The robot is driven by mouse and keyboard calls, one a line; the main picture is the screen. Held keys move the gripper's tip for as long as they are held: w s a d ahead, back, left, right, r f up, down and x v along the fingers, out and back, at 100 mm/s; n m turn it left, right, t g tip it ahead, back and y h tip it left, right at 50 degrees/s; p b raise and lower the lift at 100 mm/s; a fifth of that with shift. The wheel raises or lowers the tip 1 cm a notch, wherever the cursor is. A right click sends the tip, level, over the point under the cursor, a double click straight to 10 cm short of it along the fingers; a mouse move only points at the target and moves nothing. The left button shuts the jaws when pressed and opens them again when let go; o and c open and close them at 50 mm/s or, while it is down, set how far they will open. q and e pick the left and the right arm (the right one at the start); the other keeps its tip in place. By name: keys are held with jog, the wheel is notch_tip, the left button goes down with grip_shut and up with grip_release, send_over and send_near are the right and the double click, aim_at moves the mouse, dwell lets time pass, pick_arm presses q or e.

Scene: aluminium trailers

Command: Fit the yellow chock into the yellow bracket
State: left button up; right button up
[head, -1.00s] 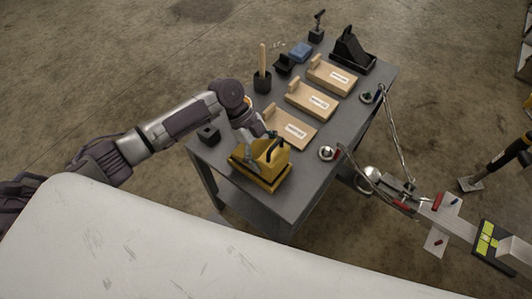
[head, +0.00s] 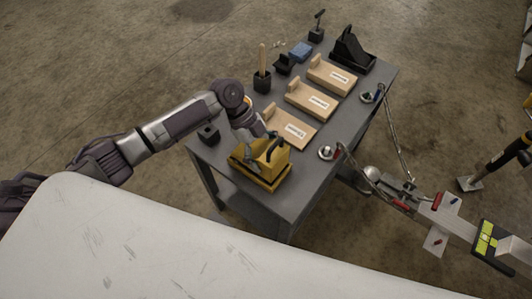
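The yellow chock (head: 270,157) is a wedge with a dark handle and sits at the near end of the grey table. The yellow bracket (head: 262,182), with a dark base edge, lies directly below the chock. The chock appears to be in or on it; whether it is fully seated cannot be told. My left gripper (head: 262,138) reaches down from the left at the top of the chock, by its handle. Its fingers are small and partly hidden, so I cannot tell whether they are shut on the handle. My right gripper is not in view.
Three wooden boards (head: 312,101) lie in a row on the table. A black chock in a holder (head: 351,52) stands at the far end. A black block (head: 208,133), a brush-like tool in a cup (head: 262,80) and a blue cloth (head: 301,51) are along the left edge. A trailer hitch (head: 400,192) is right.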

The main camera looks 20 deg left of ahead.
pick_arm(q)
jog(key=shift+f+b, duration=1.3)
jog(key=shift+f, duration=0.4)
jog(key=shift+f, duration=0.2)
jog(key=shift+f, duration=0.1)
jog(key=o, duration=1.4)
jog(key=shift+o, duration=0.6)
